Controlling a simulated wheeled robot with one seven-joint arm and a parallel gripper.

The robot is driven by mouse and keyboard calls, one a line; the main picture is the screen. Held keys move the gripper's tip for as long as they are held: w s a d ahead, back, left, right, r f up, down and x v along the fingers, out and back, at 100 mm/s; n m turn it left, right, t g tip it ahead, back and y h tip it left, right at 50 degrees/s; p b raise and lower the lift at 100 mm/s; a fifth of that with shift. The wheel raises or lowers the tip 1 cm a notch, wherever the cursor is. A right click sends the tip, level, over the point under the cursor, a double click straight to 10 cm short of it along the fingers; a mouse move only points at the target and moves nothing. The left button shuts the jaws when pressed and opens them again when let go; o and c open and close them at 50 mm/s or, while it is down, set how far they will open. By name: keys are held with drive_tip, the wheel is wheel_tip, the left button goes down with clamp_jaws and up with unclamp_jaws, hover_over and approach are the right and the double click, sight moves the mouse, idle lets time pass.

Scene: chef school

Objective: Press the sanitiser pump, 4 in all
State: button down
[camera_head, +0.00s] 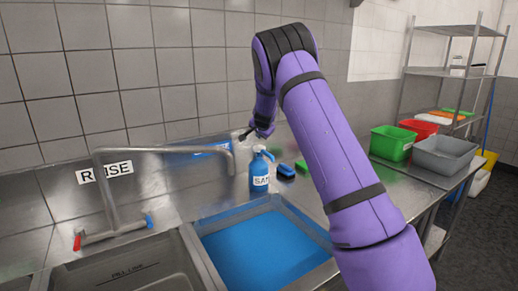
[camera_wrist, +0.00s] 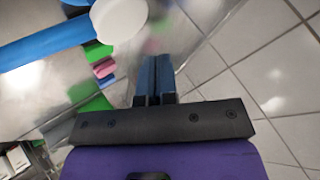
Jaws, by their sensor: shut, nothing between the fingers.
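The blue sanitiser bottle (camera_head: 260,177) stands upright on the steel counter behind the blue-filled sink, its label facing me. Its pump head (camera_head: 261,151), with a white top, is uppermost. My gripper (camera_head: 250,133) is just above and slightly left of the pump head in the head view, with a small gap visible. In the wrist view my gripper (camera_wrist: 154,74) is shut and empty. A round white top (camera_wrist: 118,20) with a blue part beside it, which looks like the pump head, is at the upper left there. I cannot tell its exact distance from the fingertips.
A tap (camera_head: 150,155) arches over the left sink. The right sink (camera_head: 265,250) holds blue liquid. A blue and dark item (camera_head: 285,170) lies right of the bottle. Green (camera_head: 391,142) and grey (camera_head: 444,153) tubs stand farther right. The tiled wall is close behind.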

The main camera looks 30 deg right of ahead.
sight(261, 147)
drive_tip(key=shift+r, duration=1.45)
drive_tip(key=shift+d+r, duration=0.1)
drive_tip(key=shift+d, duration=0.15)
idle(1.4)
